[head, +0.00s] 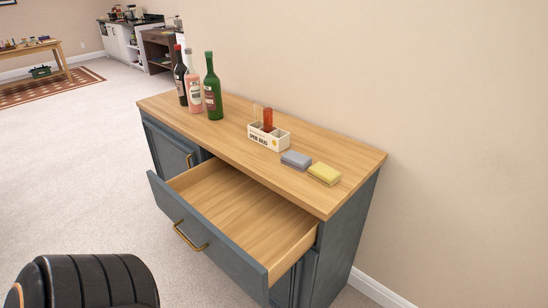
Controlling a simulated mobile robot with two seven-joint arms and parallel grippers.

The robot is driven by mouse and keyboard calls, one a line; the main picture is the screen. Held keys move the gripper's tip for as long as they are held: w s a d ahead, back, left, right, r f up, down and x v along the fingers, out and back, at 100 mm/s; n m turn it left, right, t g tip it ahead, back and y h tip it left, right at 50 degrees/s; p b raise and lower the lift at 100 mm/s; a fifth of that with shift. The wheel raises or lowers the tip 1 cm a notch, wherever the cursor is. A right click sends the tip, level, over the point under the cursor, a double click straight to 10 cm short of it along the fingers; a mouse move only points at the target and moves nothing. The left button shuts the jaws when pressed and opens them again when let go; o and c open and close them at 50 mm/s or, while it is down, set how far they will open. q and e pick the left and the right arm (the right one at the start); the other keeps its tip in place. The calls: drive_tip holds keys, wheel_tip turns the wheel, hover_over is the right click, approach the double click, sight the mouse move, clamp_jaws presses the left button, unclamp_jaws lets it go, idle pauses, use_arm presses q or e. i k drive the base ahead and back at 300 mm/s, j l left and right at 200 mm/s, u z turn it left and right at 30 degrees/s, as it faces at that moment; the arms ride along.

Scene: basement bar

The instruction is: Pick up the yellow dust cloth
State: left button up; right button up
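The yellow dust cloth (324,174) looks like a small folded yellow pad. It lies flat near the right end of the wooden cabinet top (220,138), close to the front edge. A similar folded grey pad (296,160) lies just to its left, with a narrow gap between them. Nothing covers the yellow cloth. Neither of my grippers shows in the head view.
The cabinet's wide drawer (216,250) is pulled out and empty, jutting out in front. A small white caddy (269,138) and several bottles (211,92) stand left of the cloths. A wall runs behind. A black ribbed rounded shape (95,283) fills the lower left.

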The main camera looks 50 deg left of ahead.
sight(327, 176)
drive_tip(key=i+u, duration=0.1)
drive_tip(key=u, duration=0.35)
drive_tip(key=l+u, duration=0.15)
drive_tip(key=u, duration=0.35)
drive_tip(key=i+l+u, duration=0.1)
drive_tip(key=u, duration=0.35)
